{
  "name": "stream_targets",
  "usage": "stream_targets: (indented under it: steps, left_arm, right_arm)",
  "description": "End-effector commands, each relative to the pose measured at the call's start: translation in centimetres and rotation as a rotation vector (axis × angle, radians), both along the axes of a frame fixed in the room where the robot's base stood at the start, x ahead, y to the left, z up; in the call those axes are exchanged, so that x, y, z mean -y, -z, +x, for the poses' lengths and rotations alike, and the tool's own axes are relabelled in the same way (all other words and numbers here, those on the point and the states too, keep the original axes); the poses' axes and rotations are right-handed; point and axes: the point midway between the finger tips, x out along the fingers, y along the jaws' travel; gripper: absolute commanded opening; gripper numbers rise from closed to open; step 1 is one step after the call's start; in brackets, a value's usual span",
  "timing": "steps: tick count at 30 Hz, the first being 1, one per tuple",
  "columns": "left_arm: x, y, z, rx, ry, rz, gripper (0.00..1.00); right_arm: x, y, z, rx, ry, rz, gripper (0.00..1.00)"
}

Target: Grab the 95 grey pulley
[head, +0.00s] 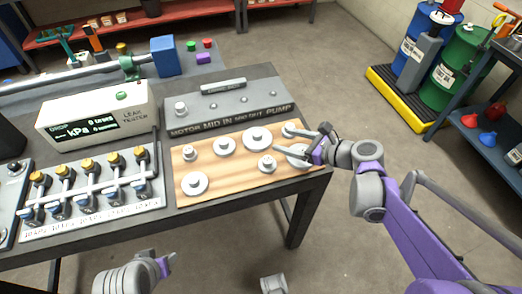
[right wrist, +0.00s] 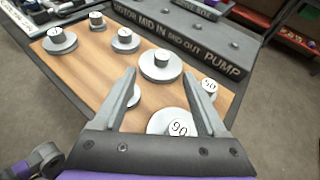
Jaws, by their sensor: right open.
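Several grey pulleys with round tags stand on a wooden board. The pulley nearest my right gripper (head: 301,139) has a tag that looks like 90 (right wrist: 179,128); in the head view this pulley (head: 296,158) is partly behind the gripper. A smaller pulley tagged 50 (right wrist: 209,87) is at the board's right edge. A large pulley (right wrist: 160,66) shows beyond the fingertips, its tag too small to read. I cannot make out a 95 tag. My right gripper is open and empty above the board's right end. My left gripper (head: 168,264) is low in front of the table.
The wooden board (head: 230,177) lies on the dark table. A grey motor-pump panel (head: 230,105) stands behind it, a leak tester (head: 95,113) and a valve manifold (head: 95,195) to the left. Blue and green drums (head: 462,65) stand at the back right.

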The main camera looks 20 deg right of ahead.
Motion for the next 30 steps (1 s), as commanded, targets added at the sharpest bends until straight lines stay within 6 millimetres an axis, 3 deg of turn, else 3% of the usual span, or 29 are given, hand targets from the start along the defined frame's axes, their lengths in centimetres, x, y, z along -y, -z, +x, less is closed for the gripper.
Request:
stream_targets:
  steps: [10,30]
  left_arm:
    - [0.0,0.7,0.0,-0.002,0.000,0.000,0.50]
    - [0.0,1.4,-0.1,-0.004,0.000,0.000,0.50]
  right_arm:
    - [-2.1,1.7,3.7,-0.008,0.019,0.047,0.74]
    - [-5.5,4.8,8.1,-0.007,0.021,0.044,0.74]
